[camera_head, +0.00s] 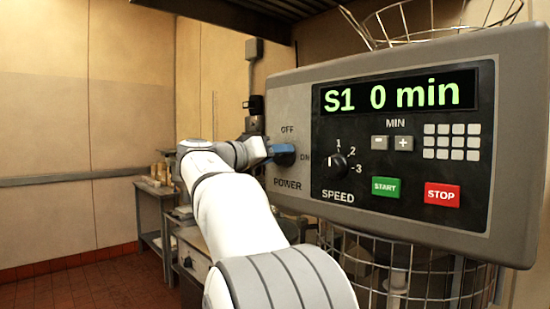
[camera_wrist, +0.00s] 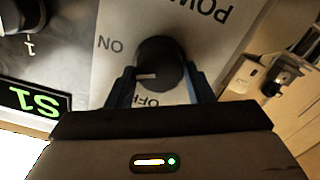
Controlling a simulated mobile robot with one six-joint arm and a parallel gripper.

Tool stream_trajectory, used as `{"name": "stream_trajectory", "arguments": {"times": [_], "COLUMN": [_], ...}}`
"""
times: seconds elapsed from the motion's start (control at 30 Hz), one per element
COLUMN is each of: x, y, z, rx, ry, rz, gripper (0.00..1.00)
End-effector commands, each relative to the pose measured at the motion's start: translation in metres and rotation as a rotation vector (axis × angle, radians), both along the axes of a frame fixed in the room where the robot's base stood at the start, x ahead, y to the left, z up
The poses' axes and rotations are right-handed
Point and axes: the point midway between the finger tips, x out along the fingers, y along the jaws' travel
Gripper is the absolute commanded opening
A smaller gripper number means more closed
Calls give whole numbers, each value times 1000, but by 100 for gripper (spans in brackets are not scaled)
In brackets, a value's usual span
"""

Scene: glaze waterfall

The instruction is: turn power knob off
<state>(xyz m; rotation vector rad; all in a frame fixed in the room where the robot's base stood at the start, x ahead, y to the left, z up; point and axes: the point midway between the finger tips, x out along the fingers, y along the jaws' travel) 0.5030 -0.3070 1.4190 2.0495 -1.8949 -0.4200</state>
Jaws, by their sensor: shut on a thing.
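The black power knob (camera_head: 287,158) sits on the left of the grey control panel (camera_head: 300,95), with OFF above it, ON to its right and POWER below. In the wrist view the knob (camera_wrist: 160,62) shows close up and upside down, its white mark pointing left, towards the side with the ON label. My gripper (camera_head: 268,151) reaches the knob from the left. Its blue fingers (camera_wrist: 161,84) are shut on the knob, one on each side, and partly cover the OFF label. The display (camera_head: 398,95) reads "S1 0 min".
The speed knob (camera_head: 336,168), green START button (camera_head: 386,187) and red STOP button (camera_head: 442,194) are to the right on the panel. A wire cage (camera_head: 400,270) stands below it. A metal table (camera_head: 152,215) stands by the left wall, with open floor before it.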

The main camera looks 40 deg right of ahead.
Motion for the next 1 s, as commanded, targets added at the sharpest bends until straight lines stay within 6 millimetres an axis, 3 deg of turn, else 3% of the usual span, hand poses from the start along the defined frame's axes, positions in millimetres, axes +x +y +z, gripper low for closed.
{"name": "stream_trajectory", "arguments": {"times": [1.0], "x": [4], "y": [1], "z": [-2], "rx": [-74], "ry": [930], "rz": [1], "gripper": [24]}}
